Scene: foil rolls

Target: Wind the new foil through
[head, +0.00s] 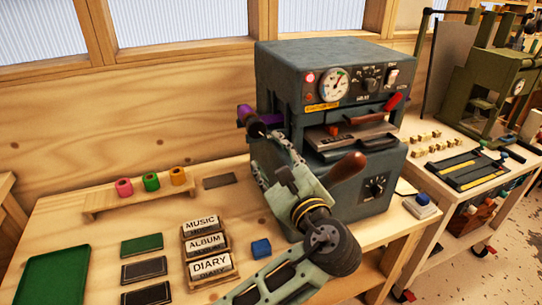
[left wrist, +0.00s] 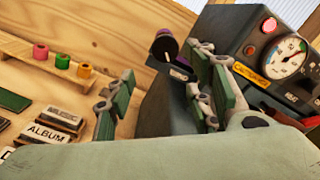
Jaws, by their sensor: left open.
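The dark grey stamping machine (head: 330,120) stands at the back of the wooden table. A purple foil roll (head: 243,112) sits on its left side, with a dark rounded end facing out. The purple roll also shows in the left wrist view (left wrist: 166,46), beyond my fingers. My left gripper (head: 264,155) is open beside the machine's left side, a little below and in front of the roll. In the left wrist view the gripper (left wrist: 160,95) has its fingers spread with nothing between them. The foil's path into the machine is partly hidden by my arm. My right gripper is not in view.
A low wooden rack holds pink (head: 124,187), green (head: 151,182) and orange (head: 177,176) rolls. MUSIC, ALBUM and DIARY blocks (head: 207,242), a blue block (head: 261,248), dark cards (head: 144,270) and a green tray (head: 55,277) lie in front. A brown-knobbed lever (head: 349,166) sticks out of the machine.

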